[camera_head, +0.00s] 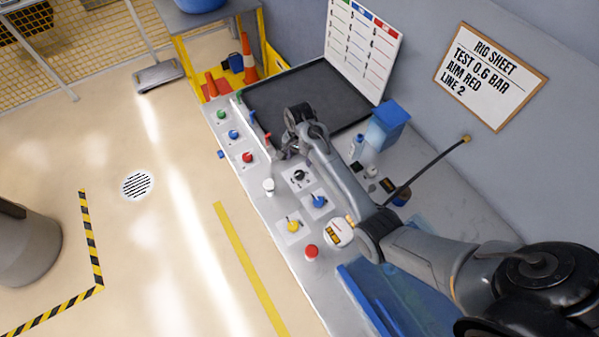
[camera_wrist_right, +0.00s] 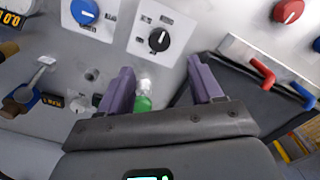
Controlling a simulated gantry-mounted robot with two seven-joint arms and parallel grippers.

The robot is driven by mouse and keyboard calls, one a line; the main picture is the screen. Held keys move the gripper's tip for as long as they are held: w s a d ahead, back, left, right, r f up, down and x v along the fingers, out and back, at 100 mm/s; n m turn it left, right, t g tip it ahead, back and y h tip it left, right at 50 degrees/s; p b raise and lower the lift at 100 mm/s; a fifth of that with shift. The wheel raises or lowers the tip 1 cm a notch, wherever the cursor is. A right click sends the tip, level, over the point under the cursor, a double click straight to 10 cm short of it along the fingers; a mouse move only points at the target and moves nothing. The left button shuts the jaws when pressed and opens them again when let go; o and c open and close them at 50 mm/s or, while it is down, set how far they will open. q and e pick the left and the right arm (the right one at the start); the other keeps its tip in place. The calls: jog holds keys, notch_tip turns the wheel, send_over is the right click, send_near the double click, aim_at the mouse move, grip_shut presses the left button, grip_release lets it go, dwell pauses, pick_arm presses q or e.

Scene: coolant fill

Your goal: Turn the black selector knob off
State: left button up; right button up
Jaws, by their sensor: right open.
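The black selector knob (camera_head: 299,175) sits on a white plate on the grey bench panel. It also shows in the right wrist view (camera_wrist_right: 159,40), with its white pointer line towards the upper part of the plate; the label print is too small to read. My right gripper (camera_head: 284,150) is above the bench, just beyond the knob and apart from it. In the right wrist view its two purple fingers (camera_wrist_right: 163,84) stand wide apart, with the knob ahead of their tips. My left gripper is in neither view.
A blue knob (camera_head: 319,201), a yellow knob (camera_head: 293,226) and a red button (camera_head: 311,251) are nearby. A white-and-green bottle (camera_wrist_right: 143,96) shows between the fingers. A blue box (camera_head: 388,124) and a dark tray (camera_head: 322,95) stand behind; a thin rod (camera_head: 430,168) rises at right.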

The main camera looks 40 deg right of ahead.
aim_at(300, 173)
notch_tip(300, 173, down, 8)
jog(key=shift+r, duration=0.1)
jog(key=shift+f+b, duration=0.3)
jog(key=shift+f, duration=0.65)
jog(key=c, duration=1.1)
jog(key=shift+o, duration=0.2)
